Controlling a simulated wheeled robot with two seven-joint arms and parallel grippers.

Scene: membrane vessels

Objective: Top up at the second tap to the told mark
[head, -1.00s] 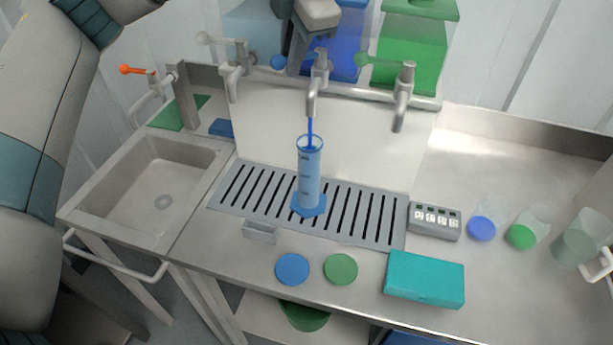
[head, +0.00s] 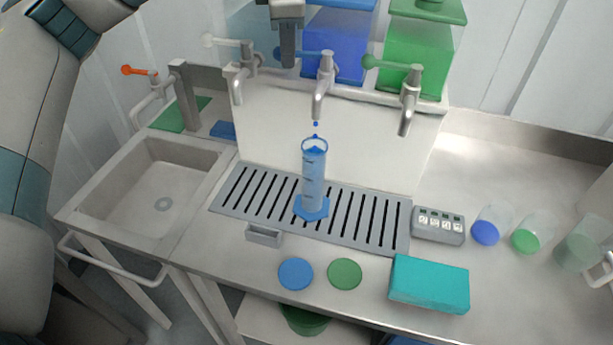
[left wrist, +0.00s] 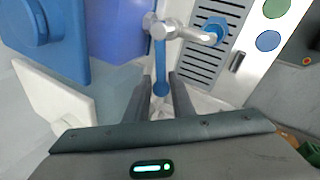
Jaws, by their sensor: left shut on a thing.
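My left gripper (head: 288,62) is at the second tap (head: 322,85), shut on its blue lever (head: 309,54). In the left wrist view the lever (left wrist: 160,65) runs down to its round knob between the fingers (left wrist: 160,92). The measuring cylinder (head: 313,180) stands upright on its blue foot on the slotted drip grate (head: 352,228), under this tap's spout. It holds blue liquid high up; I cannot read the exact mark. Blue drops (head: 316,125) hang between spout and cylinder. My right gripper is not in view.
A sink (head: 150,185) is left. Right are a grey button box (head: 438,226), several beakers and a teal box (head: 429,284).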

